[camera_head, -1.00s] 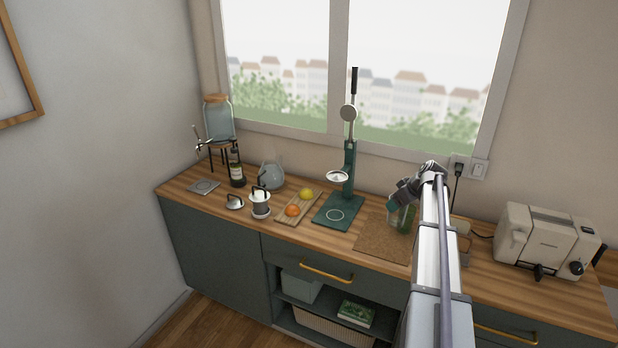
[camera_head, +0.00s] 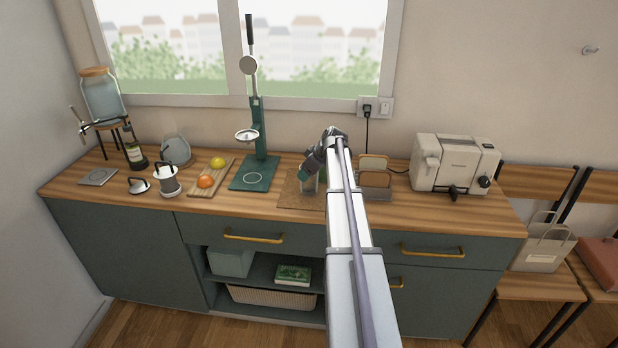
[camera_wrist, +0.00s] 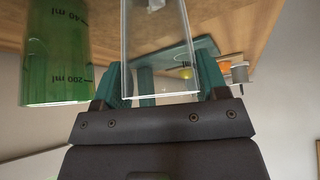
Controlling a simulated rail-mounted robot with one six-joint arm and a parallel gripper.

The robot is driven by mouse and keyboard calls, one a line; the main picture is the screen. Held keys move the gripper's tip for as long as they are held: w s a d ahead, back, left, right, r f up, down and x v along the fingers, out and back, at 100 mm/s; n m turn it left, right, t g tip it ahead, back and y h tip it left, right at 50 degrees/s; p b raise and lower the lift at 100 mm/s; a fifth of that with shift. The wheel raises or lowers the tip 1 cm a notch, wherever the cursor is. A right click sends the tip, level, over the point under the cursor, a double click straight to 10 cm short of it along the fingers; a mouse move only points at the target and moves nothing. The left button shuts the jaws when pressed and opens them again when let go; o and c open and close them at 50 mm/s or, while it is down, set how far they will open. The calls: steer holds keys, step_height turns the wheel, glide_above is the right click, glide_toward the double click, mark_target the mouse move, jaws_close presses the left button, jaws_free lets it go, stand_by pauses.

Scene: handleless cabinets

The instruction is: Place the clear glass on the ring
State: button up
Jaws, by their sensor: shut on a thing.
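My gripper (camera_wrist: 160,82) is shut on the clear glass (camera_wrist: 158,45), with one teal finger on each side of it in the wrist view. In the head view my gripper (camera_head: 308,174) is over the cork mat (camera_head: 293,201), and the glass there is too small and covered to make out well. The ring (camera_head: 253,178) is a thin pale circle on the teal base of the juice press (camera_head: 262,140), left of my gripper. It stands empty. A green measuring glass (camera_wrist: 55,50) with ml marks is close beside the clear glass in the wrist view.
A board with a lemon (camera_head: 218,162) and an orange (camera_head: 206,181) lies left of the press. The press's strainer cup (camera_head: 246,135) hangs above its base. A bread holder (camera_head: 375,178) and a toaster (camera_head: 455,163) stand to the right.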

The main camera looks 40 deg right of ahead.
steer(key=shift+f, duration=0.1)
steer(key=o, duration=1.4)
steer(key=shift+o, duration=0.2)
steer(key=p+v, duration=1)
steer(key=v, duration=0.3)
steer(key=s+a+f+m+g, duration=0.1)
steer(key=s+a+g, duration=0.1)
steer(key=a, duration=1.5)
steer(key=s+a+f+g, duration=0.1)
steer(key=s+a, duration=0.4)
steer(key=a, duration=1.2)
steer(key=shift+f+m+g, duration=0.35)
steer(key=shift+m+g, duration=0.05)
steer(key=shift+g, duration=0.3)
steer(key=s+a, duration=0.3)
steer(key=a, duration=0.1)
steer(key=s+a+m+g+h, duration=0.1)
steer(key=s+a, duration=0.3)
steer(key=s+a+m+h, duration=0.1)
steer(key=s+a, duration=0.3)
steer(key=shift+s+a+f+g, duration=0.1)
steer(key=shift+s+f+g, duration=0.15)
steer(key=shift+g, duration=0.15)
steer(key=shift+o, duration=0.4)
steer(key=shift+w, duration=0.15)
